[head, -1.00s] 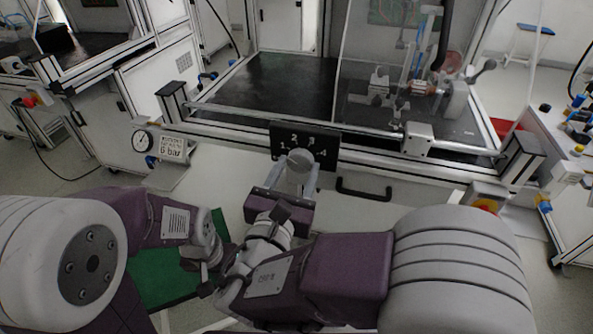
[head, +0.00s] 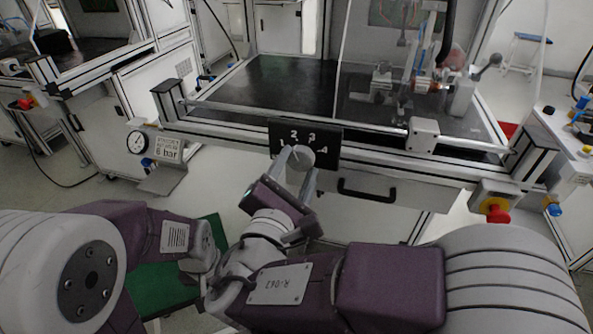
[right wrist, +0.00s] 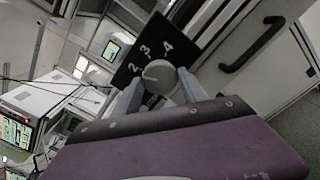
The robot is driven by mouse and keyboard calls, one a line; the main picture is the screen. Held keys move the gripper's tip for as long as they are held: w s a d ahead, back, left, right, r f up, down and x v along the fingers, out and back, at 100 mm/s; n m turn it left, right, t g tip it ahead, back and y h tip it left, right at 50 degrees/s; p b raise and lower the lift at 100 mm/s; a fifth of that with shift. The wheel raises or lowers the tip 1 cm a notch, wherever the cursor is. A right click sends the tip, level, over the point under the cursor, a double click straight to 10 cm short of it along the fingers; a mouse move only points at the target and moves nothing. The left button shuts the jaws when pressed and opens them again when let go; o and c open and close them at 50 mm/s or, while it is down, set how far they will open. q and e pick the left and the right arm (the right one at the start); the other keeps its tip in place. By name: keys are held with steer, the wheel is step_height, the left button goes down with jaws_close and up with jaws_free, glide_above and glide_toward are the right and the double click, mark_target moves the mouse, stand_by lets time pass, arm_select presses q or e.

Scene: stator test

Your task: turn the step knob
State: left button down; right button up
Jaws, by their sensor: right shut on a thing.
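The step knob (head: 300,157) is a round grey knob on a black dial plate (head: 328,140) with white numbers 1 to 4. My right gripper (head: 304,176) reaches it from the front, shut with a finger on each side of the knob. Its body is tilted, lower to the right. In the right wrist view the knob (right wrist: 160,77) sits between the two fingers, with 2, 3 and 4 showing beyond it. A faint light mark shows on its face; I cannot tell exactly which number it points at. My left gripper is hidden; only my left arm shows.
A black drawer handle (head: 367,190) is right of the knob. A red emergency button (head: 497,212) is further right. A pressure gauge (head: 137,142) and a "6 bar" sign (head: 168,149) are at the left. A rail (head: 290,115) runs above the plate.

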steer(key=shift+f, duration=0.1)
stand_by(0.4)
steer(key=o, duration=1.4)
steer(key=shift+s, duration=0.1)
steer(key=p+v, duration=0.3)
steer(key=v, duration=0.6)
